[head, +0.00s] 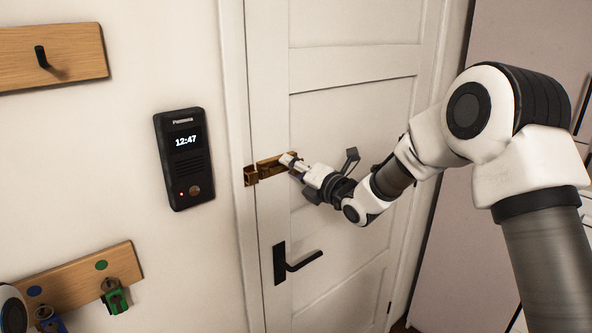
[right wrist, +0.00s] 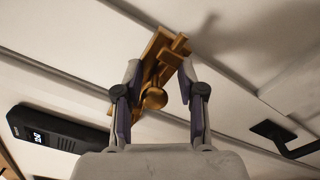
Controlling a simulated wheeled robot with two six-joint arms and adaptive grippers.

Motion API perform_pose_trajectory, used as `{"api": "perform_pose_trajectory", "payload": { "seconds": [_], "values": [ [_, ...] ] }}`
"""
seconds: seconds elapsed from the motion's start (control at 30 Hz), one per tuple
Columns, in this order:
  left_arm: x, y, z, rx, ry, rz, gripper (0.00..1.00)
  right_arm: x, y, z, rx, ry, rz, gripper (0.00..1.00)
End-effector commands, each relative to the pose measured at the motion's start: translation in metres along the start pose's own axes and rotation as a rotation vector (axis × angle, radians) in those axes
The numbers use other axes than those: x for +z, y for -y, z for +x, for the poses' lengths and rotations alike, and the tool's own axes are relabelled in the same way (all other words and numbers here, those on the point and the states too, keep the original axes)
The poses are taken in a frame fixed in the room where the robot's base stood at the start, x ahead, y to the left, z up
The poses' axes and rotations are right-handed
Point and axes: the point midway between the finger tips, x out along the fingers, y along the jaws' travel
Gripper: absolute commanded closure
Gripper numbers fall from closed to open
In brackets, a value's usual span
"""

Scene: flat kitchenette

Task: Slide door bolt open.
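The brass door bolt (head: 268,167) is mounted on the white door (head: 340,120) above the black lever handle (head: 280,263). Its left end is at the brass keeper (head: 250,176) on the door frame. My right gripper (head: 290,162) is at the right part of the bolt and hides some of it. In the right wrist view my right gripper (right wrist: 160,68) is open, with its two fingers on either side of the bolt's round knob (right wrist: 154,97). Gaps show between knob and fingers. The bolt plate (right wrist: 158,52) lies just beyond the fingertips. My left gripper is out of view.
A black intercom (head: 184,158) hangs on the wall left of the door. A wooden hook rail (head: 50,54) is above it, and another rail (head: 75,275) with keys (head: 114,297) is below. The handle (right wrist: 285,138) also shows in the right wrist view.

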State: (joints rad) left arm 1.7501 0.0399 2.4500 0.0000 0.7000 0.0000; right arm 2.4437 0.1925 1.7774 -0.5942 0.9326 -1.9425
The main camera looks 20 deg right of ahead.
Motion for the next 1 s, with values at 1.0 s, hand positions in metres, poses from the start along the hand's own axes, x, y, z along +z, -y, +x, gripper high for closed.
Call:
{"api": "perform_pose_trajectory", "payload": {
  "seconds": [1.0],
  "values": [
    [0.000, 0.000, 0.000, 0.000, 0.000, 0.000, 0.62, 0.001, 0.002, -0.118, 0.000, 0.000, 0.001, 0.61]
  ]
}}
